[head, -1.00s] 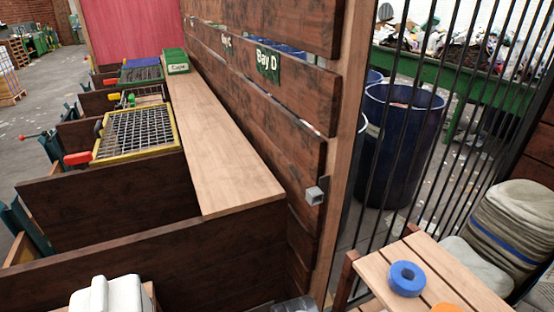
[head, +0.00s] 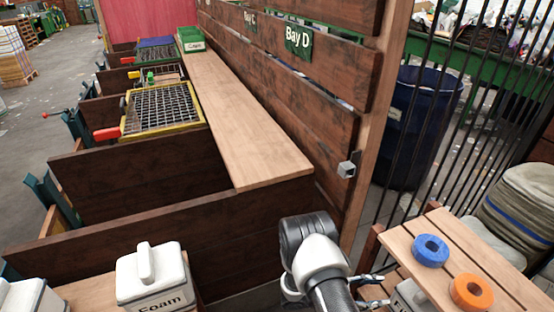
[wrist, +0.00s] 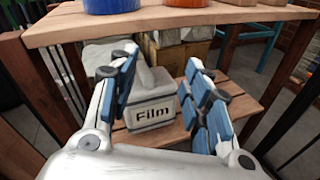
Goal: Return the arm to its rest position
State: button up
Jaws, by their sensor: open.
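My gripper (wrist: 162,62) is open in the wrist view, its two blue-padded fingers spread wide with nothing held. A pale grey container labelled Film (wrist: 152,108) stands on a low wooden shelf ahead, in line with the gap between the fingers. The fingers hide parts of the shelf, and I cannot tell whether they touch the container. In the head view my arm reaches in from the bottom edge, and my gripper (head: 372,290) shows partly beside the slatted table at lower right.
A slatted table (head: 462,262) carries a blue ring (head: 430,250) and an orange ring (head: 471,291). A white container labelled Foam (head: 152,277) stands at lower left. A plank wall (head: 300,90) and dark bars are close by. The long wooden shelf top (head: 240,120) is mostly bare.

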jog(key=s+a+r+m+g+y, duration=0.1)
jog(key=s+r+m+y, duration=0.15)
jog(key=r, duration=0.55)
jog(key=s+a+r+m+g+y, duration=0.15)
jog(key=r+m, duration=0.25)
jog(key=r, duration=0.4)
jog(key=s+r+m+g+y, duration=0.2)
jog(key=r+m+y, duration=0.1)
jog(key=r, duration=0.4)
jog(key=s+a+r+m+t+y, duration=0.6)
jog(key=s+a+r+t+y, duration=0.2)
jog(key=s+a+r, duration=0.4)
jog(key=shift+s+a+r+y, duration=0.35)
jog(key=shift+s+r+y, duration=0.5)
jog(key=shift+s, duration=0.3)
